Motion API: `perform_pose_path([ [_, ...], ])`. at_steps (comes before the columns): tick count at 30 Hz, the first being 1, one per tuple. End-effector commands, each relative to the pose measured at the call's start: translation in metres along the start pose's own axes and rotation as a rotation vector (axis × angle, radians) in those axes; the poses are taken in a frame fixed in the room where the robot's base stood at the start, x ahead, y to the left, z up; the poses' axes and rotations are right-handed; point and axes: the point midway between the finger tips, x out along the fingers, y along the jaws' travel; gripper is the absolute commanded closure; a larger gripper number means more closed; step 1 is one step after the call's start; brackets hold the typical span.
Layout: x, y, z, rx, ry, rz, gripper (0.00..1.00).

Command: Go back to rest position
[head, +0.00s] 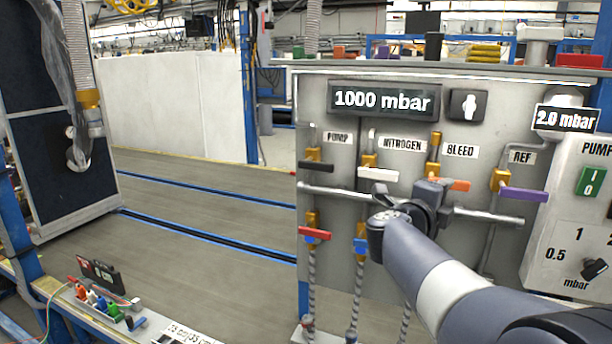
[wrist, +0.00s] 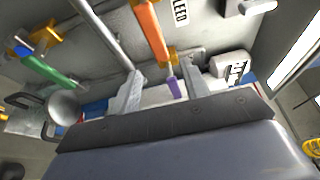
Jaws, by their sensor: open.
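My gripper (head: 436,194) is in front of the valve panel (head: 345,275) in the head view, close to the horizontal metal bar (head: 490,216) and the orange bleed lever (head: 458,184). My wrist hides most of its fingers there. In the wrist view my gripper (wrist: 160,90) shows two grey fingers standing apart. The orange lever (wrist: 152,32) and a purple lever (wrist: 174,88) show beyond and between them. I see nothing held. I cannot tell whether a finger touches the bar or panel.
Black (head: 316,166), white (head: 378,174), purple (head: 523,194), red (head: 314,234) and blue (head: 360,246) levers surround my wrist. A pump control box (head: 575,230) stands at the right.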

Motion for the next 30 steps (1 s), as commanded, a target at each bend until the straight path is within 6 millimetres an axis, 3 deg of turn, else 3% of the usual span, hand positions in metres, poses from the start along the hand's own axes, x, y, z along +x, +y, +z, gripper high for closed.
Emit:
perform_pose_path([
  [3, 0.028, 0.0, -0.001, -0.004, 0.006, 0.002, 0.56],
  [14, 0.096, -0.001, -0.002, -0.003, 0.004, 0.001, 0.56],
  [21, 0.093, -0.01, 0.0, -0.164, 0.001, -0.068, 0.56],
  [30, 0.093, -0.013, 0.001, -0.198, 0.001, -0.082, 0.56],
])
